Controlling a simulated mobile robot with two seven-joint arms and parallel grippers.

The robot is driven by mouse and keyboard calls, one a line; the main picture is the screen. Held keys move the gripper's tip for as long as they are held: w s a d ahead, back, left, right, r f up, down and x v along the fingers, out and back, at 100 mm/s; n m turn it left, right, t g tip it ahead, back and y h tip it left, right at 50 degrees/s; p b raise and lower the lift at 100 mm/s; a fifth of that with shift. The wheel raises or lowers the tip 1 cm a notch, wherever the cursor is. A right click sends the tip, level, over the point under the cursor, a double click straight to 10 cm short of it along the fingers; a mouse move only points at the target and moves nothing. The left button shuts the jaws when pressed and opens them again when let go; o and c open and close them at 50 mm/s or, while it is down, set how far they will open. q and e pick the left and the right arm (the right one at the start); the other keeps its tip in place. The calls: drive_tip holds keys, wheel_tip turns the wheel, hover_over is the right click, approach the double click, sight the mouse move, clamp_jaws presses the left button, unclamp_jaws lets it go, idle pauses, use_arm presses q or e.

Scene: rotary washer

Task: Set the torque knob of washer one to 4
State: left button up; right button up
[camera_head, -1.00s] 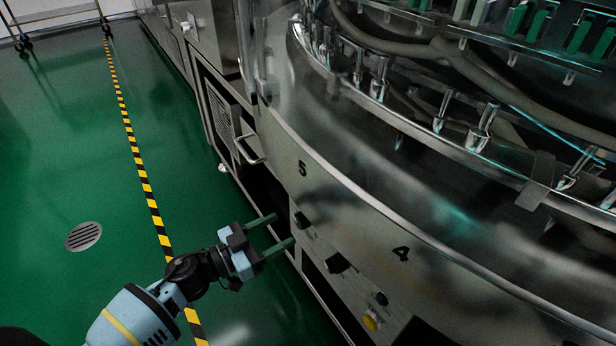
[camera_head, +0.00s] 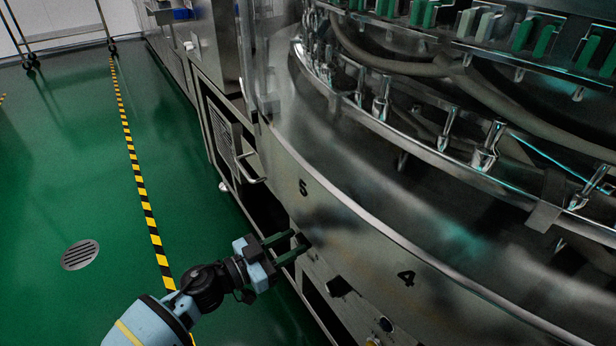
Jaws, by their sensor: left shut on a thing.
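The washer (camera_head: 340,229) is a large round steel machine filling the right side, with the numbers 5 and 4 on its rim. A lower front panel carries dark knobs. My left gripper (camera_head: 297,245) reaches from the lower left, its two green fingers at the panel below the 5. The fingers are shut on a dark knob there, which they mostly hide. A second dark knob (camera_head: 338,287) sits on the panel to the lower right, clear of the gripper. Knob markings are too small to read. My right gripper is not in view.
A dark button (camera_head: 385,325) sits lower right on the panel. A metal handle (camera_head: 252,170) sticks out from the cabinet left of the panel. The green floor at left is open, with a yellow-black stripe (camera_head: 147,205) and a round drain (camera_head: 80,255).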

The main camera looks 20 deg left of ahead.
use_arm(q)
drive_tip(key=shift+s+d+f, duration=0.15)
drive_tip(key=shift+s+d, duration=0.05)
drive_tip(key=shift+d, duration=0.1)
